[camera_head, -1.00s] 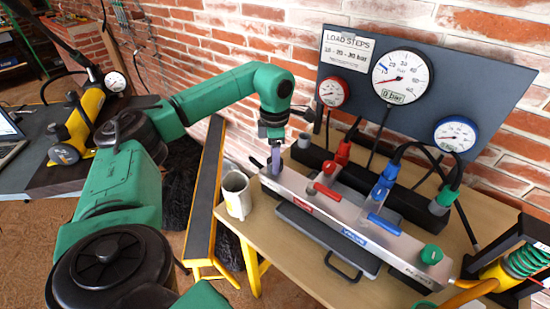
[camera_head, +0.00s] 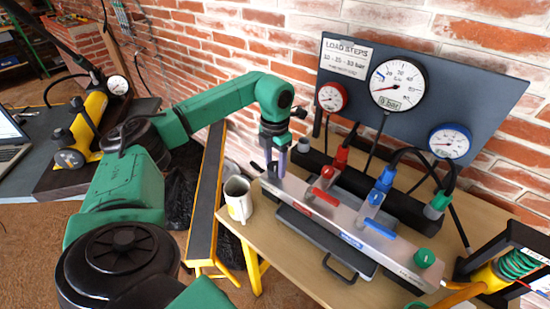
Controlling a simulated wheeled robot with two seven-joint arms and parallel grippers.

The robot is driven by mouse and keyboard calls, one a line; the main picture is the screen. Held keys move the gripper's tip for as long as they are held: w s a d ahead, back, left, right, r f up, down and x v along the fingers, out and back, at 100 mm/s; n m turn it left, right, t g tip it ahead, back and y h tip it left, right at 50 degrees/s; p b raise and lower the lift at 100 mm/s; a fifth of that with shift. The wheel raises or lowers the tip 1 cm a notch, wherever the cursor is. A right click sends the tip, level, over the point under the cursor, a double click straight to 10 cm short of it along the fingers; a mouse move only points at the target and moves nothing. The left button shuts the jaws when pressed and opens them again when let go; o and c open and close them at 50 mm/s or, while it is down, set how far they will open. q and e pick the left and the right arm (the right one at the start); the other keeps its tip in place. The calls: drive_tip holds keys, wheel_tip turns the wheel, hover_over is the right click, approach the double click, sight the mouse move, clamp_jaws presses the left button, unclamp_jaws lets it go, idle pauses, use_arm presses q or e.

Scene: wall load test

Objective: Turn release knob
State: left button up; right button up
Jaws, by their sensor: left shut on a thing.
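The grey metal manifold (camera_head: 322,210) lies on the wooden bench. It carries a red lever (camera_head: 326,195), a blue lever (camera_head: 381,229) and a round green knob (camera_head: 424,258) near its right end. I cannot read a label that marks the release knob. My left gripper (camera_head: 275,166) points down at the manifold's left end, far from the green knob. It is shut on a small part there, which the fingers mostly hide. A dark stub shows just left of the fingers. My right gripper does not show.
A pale mug (camera_head: 238,200) stands close to the left gripper, near the bench's left edge. Behind the manifold, a dark panel (camera_head: 460,90) bears a large white gauge (camera_head: 398,83) and two smaller ones. Hoses rise from the fittings. A yellow cylinder with a green spring (camera_head: 525,262) stands at right.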

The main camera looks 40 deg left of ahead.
use_arm(q)
drive_tip(key=n+p, duration=0.1)
drive_tip(key=n, duration=0.4)
drive_tip(key=shift+r+n+p, duration=0.2)
drive_tip(key=shift+n+p, duration=0.1)
drive_tip(key=shift+p, duration=0.1)
drive_tip(key=n+p, duration=0.1)
drive_tip(key=n, duration=0.4)
drive_tip(key=shift+w, duration=0.1)
drive_tip(key=shift+n, duration=0.3)
drive_tip(key=o, duration=1.3)
drive_tip(key=shift+o, duration=0.3)
drive_tip(key=shift+f, duration=0.1)
